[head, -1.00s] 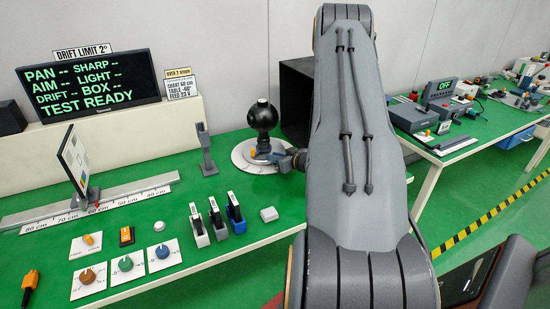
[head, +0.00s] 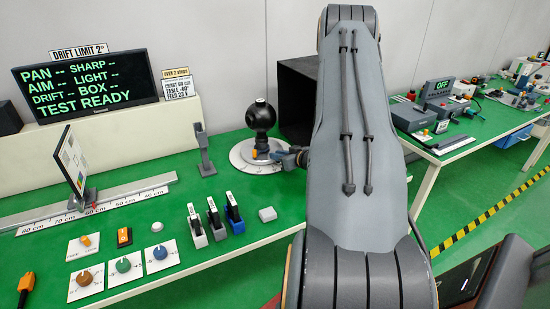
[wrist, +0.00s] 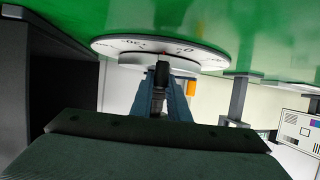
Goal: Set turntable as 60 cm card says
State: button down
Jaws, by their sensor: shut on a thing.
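The turntable (head: 241,158) is a white disc with a printed scale on the green bench, and a black ball-shaped camera (head: 262,115) stands on it. In the wrist view the disc (wrist: 120,44) shows upside down with scale marks at its rim. My gripper (head: 282,156) is at the disc's right side. In the wrist view my gripper (wrist: 160,88) is shut on a dark handle (wrist: 162,74) beside the disc. The pointer's reading on the scale is not legible.
A chart panel (head: 73,163) stands on a ruler rail (head: 130,196) near its 60–70 cm marks. A grey post (head: 204,152) stands left of the turntable. Knobs and switches line the bench front. A black box (head: 297,100) is behind. The monitor (head: 85,85) reads TEST READY.

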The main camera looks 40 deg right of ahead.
jog(key=shift+w+d+b, duration=0.15)
jog(key=shift+d+b, duration=0.25)
jog(key=shift+d, duration=1.1)
jog(key=shift+w+d, duration=0.3)
jog(key=shift+d, duration=0.6)
jog(key=shift+w+d+b, duration=0.1)
jog(key=shift+d+b, duration=0.05)
jog(key=shift+b, duration=0.15)
jog(key=c, duration=1.7)
grip_release()
jog(key=shift+b+v, duration=0.8)
jog(key=shift+v, duration=3.15)
